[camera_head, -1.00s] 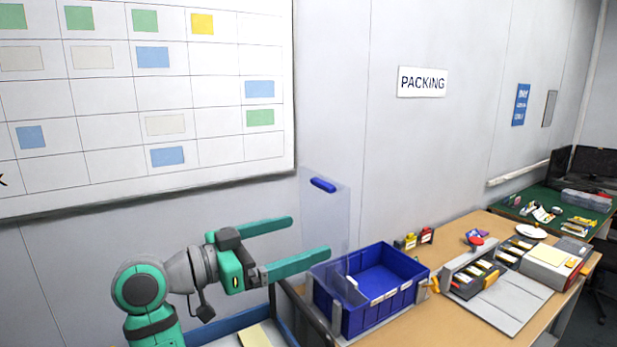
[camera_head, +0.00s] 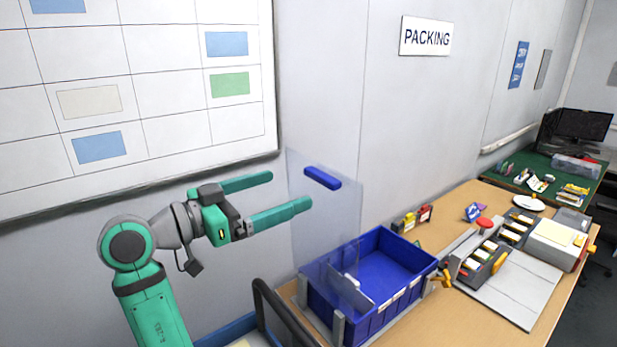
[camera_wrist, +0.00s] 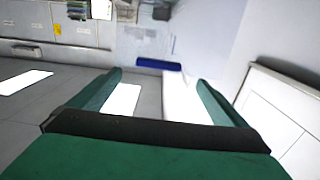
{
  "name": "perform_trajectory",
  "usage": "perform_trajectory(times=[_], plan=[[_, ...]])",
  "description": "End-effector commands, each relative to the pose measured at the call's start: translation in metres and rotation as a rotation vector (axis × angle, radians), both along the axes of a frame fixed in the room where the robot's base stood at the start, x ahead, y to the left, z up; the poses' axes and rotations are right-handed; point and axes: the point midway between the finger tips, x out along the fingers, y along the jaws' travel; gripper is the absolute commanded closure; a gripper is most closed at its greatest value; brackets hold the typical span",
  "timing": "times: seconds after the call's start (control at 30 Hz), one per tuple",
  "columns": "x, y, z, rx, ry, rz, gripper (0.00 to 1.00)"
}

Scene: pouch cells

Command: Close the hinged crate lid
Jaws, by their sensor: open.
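The blue crate (camera_head: 415,282) stands on the wooden table, open at the top. Its clear hinged lid (camera_head: 326,215) stands upright at the crate's left side, with a blue handle (camera_head: 322,178) near its top edge. My gripper (camera_head: 291,192) is open and empty, left of the lid, with its fingers pointing right toward it at about the height of the handle. In the wrist view the blue handle (camera_wrist: 158,65) shows ahead, beyond and between the two open fingers (camera_wrist: 162,82). The clear panel is hard to make out there.
The wooden table (camera_head: 455,211) carries small coloured boxes (camera_head: 411,219) behind the crate and a grey tray with dark bins (camera_head: 485,262) to its right. A dark rail (camera_head: 283,312) rises left of the crate. The wall with a whiteboard (camera_head: 150,60) is behind.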

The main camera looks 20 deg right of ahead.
Motion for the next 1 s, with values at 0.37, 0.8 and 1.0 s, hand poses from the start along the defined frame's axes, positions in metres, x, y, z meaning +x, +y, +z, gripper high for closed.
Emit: perform_trajectory(times=[0.37, 0.8, 1.0], plan=[[0.021, -0.061, 0.000, 0.001, 0.000, -0.001, 0.03], [0.030, -0.079, 0.000, 0.000, -0.001, 0.004, 0.03], [0.030, -0.079, 0.000, 0.000, 0.000, 0.003, 0.22]])
